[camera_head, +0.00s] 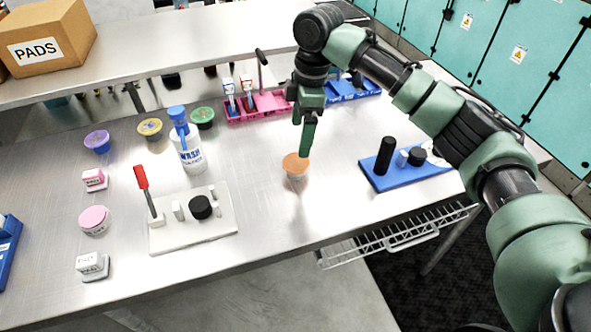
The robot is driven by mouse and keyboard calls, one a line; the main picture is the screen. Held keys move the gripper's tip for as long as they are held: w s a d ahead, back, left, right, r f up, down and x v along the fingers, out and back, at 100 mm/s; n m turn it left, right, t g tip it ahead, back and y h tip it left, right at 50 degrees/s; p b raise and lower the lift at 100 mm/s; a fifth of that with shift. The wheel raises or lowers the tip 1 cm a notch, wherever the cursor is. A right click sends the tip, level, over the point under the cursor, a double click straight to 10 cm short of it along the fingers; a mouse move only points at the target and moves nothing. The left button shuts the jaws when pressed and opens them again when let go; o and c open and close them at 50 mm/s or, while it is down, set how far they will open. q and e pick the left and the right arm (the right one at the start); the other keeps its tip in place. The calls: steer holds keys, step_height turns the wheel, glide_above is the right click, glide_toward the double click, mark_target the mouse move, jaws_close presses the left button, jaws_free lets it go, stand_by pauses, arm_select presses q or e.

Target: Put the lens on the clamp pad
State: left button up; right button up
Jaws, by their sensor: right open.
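A white plate (215,236) on the steel bench carries a red-handled lever (142,182) that looks like a clamp, small pale blocks and a black round piece (200,207). A small cup with an orange top (295,163) stands alone at the bench's middle. My right gripper (308,143) points down just above and behind this cup in the picture, apart from it as far as I can see. It is open and nothing shows in it. I cannot tell for sure which piece is the lens or which is the clamp pad. My left gripper is out of view.
A blue plate (422,179) with a black cylinder (384,156) stands at the right. A wash bottle (190,152) and lidded cups stand at left. A pink tray (268,118) sits behind, and a PADS box (50,50) rests on the shelf. The bench around the orange-topped cup is clear.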

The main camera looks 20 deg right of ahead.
mark_target(296, 162)
steer(key=f, duration=0.1)
steer(key=f+p, duration=0.1)
steer(key=f, duration=0.1)
steer(key=shift+s+a+f, duration=0.1)
steer(key=shift+a, duration=0.1)
step_height(296, 162, down, 4)
steer(key=shift+a+r+p, duration=0.15)
steer(key=shift+p, duration=0.5)
steer(key=shift+f, duration=0.5)
steer(key=shift+a, duration=0.1)
steer(key=c, duration=1.4)
